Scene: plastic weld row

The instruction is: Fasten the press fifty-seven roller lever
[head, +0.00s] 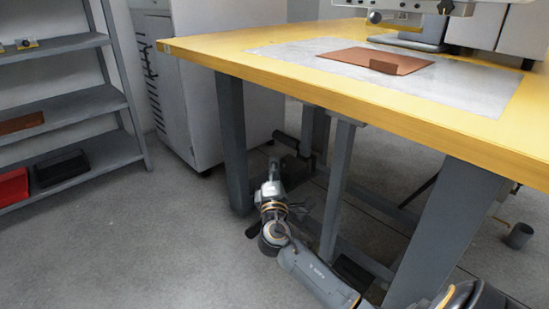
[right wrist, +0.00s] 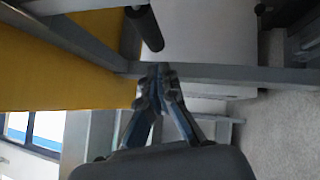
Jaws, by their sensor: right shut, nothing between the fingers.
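Under the yellow-topped table (head: 400,112), a dark roller (head: 286,139) sticks out beside the table's legs; I take it for the roller lever. In the right wrist view the dark cylinder (right wrist: 146,28) hangs from a grey bar, just beyond my fingertips and apart from them. My right gripper (head: 273,172) is low under the table's left end, near the roller. In the right wrist view its fingers (right wrist: 160,72) are shut with nothing between them. Any latch or mark on the lever is too small to tell. My left gripper is not in view.
Grey table legs (head: 232,140) and crossbars stand close around my right arm. A press (head: 410,20) and a brown sheet (head: 345,56) are on the table. A shelf (head: 60,110) with a red bin (head: 13,187) stands left. The floor between is clear.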

